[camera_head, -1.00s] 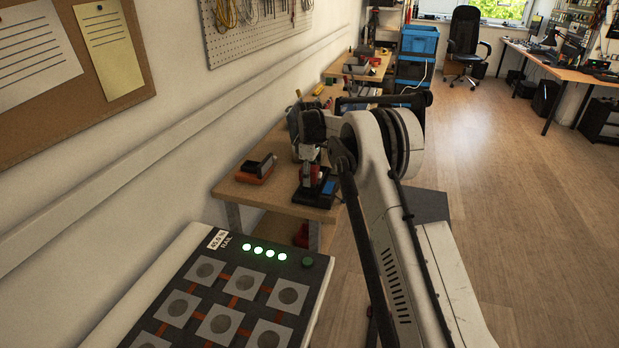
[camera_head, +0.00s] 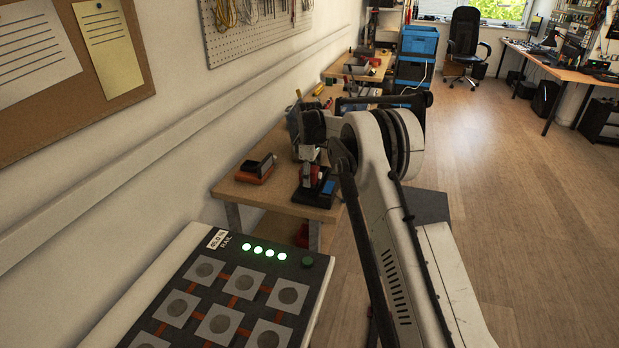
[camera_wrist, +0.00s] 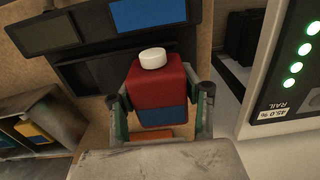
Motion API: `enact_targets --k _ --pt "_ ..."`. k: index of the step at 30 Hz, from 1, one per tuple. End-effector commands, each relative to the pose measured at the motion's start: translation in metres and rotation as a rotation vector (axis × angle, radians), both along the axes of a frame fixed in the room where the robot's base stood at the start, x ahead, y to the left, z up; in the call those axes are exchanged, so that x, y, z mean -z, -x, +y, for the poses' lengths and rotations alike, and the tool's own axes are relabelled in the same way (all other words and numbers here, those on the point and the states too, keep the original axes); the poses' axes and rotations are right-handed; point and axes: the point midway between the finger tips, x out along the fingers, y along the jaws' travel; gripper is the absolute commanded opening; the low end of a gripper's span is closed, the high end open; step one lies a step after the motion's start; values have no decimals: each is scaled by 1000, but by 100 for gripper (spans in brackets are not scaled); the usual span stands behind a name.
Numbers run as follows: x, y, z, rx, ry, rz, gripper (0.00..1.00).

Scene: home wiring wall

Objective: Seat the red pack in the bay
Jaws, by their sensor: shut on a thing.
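The red pack (camera_wrist: 158,85) has a white round cap and a blue lower band. My gripper (camera_wrist: 161,100) is shut on it, one finger on each side. In the head view the red pack (camera_head: 309,174) shows small under my gripper, at the black unit with a blue panel (camera_head: 328,187) on the bench. In the wrist view this dark unit (camera_wrist: 90,72), with a black recess and a blue panel, lies just beyond the pack. The pack's underside is hidden, so I cannot tell whether it touches the bay.
An orange-based black device (camera_head: 257,168) stands left on the wooden bench (camera_head: 280,195). A panel with green lights (camera_head: 264,252) stands in front; in the wrist view its edge (camera_wrist: 270,85) is close on the right. A grey open box (camera_wrist: 40,122) is at left.

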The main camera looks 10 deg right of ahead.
Motion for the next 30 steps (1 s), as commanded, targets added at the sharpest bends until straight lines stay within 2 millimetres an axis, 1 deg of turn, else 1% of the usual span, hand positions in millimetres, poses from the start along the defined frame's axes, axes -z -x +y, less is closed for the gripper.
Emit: enact_targets --k 26,27,30 --pt "19 0 0 0 0 0 1" --pt "19 0 0 0 0 0 43" --pt "18 0 0 0 0 0 57"
